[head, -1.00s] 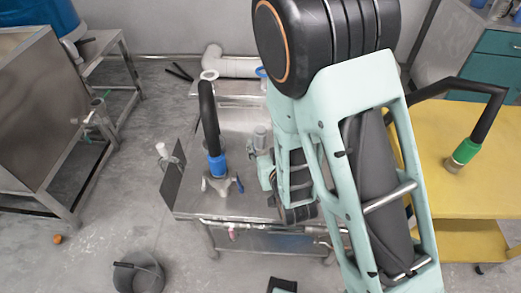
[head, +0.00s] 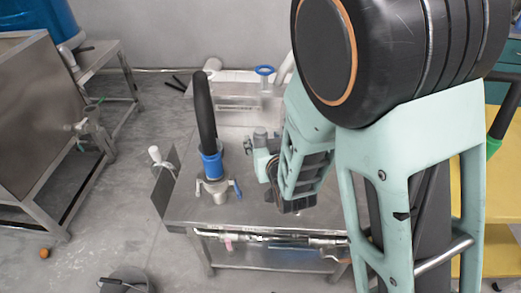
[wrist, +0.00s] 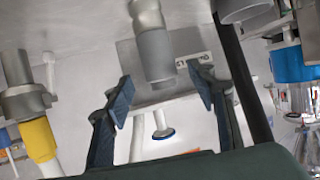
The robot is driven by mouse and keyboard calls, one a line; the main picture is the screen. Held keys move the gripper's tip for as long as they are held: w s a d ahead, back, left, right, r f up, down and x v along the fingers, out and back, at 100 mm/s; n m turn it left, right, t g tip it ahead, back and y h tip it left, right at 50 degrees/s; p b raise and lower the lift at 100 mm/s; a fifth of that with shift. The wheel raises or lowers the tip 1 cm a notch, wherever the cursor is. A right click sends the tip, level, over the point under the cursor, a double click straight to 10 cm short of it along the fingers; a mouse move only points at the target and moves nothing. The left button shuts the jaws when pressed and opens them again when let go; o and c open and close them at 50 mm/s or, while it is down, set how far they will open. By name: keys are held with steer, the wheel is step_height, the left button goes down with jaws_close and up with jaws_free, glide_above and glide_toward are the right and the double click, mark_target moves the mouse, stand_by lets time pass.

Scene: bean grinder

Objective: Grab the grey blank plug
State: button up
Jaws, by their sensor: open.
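A grey cylindrical piece that looks like the grey blank plug (wrist: 157,55) shows in the wrist view, stepped, with a narrower lower end. It lies between the lines of my two fingers, beyond their tips, with a gap on each side. My gripper (wrist: 162,92) is open and empty, its dark blue finger pads spread apart. In the head view a small grey fitting (head: 260,137), probably the same piece, stands above the steel table beside the end of my arm. My fingertips are hard to make out there.
The steel table (head: 200,215) carries a valve with a blue collar (head: 212,165) and an upright black hose (head: 204,110), left of my arm. In the wrist view a yellow-sleeved fitting (wrist: 38,138) is at left and a blue one (wrist: 292,65) at right. A bucket (head: 125,280) stands on the floor.

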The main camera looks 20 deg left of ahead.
steer(key=x, duration=0.4)
steer(key=shift+s+f+b, duration=0.15)
steer(key=shift+f+b, duration=0.1)
steer(key=shift+b, duration=0.1)
steer(key=shift+r, duration=0.1)
jaws_close()
